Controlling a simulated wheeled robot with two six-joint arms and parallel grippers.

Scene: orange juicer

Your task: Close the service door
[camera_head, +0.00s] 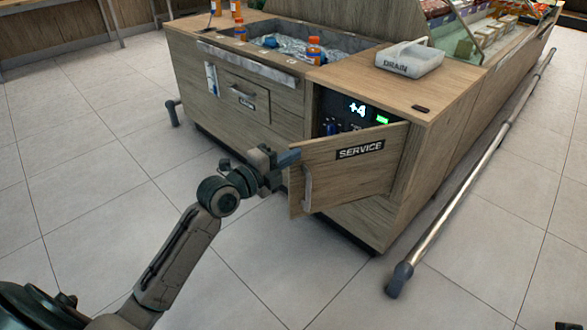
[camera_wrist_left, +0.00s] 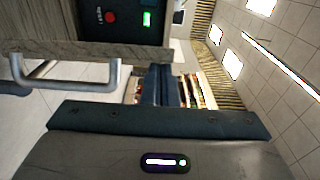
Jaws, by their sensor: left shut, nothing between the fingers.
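The service door (camera_head: 352,165) is a wooden panel with a black "SERVICE" label and a metal handle (camera_head: 307,188) near its left edge. It stands open, swung out from the cabinet, with the dark compartment (camera_head: 340,112) showing behind it. My left gripper (camera_head: 290,157) is shut and empty, at the upper left edge of the door; I cannot tell whether it touches. In the left wrist view the shut fingers (camera_wrist_left: 160,85) point ahead, with the door handle (camera_wrist_left: 70,75) to their left.
The compartment holds a lit "+4" display (camera_head: 357,109) and a green light. Above are an ice basin (camera_head: 290,46) with bottles and a white "DRAIN" container (camera_head: 409,58). A metal rail (camera_head: 470,180) runs along the right. The tiled floor in front is clear.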

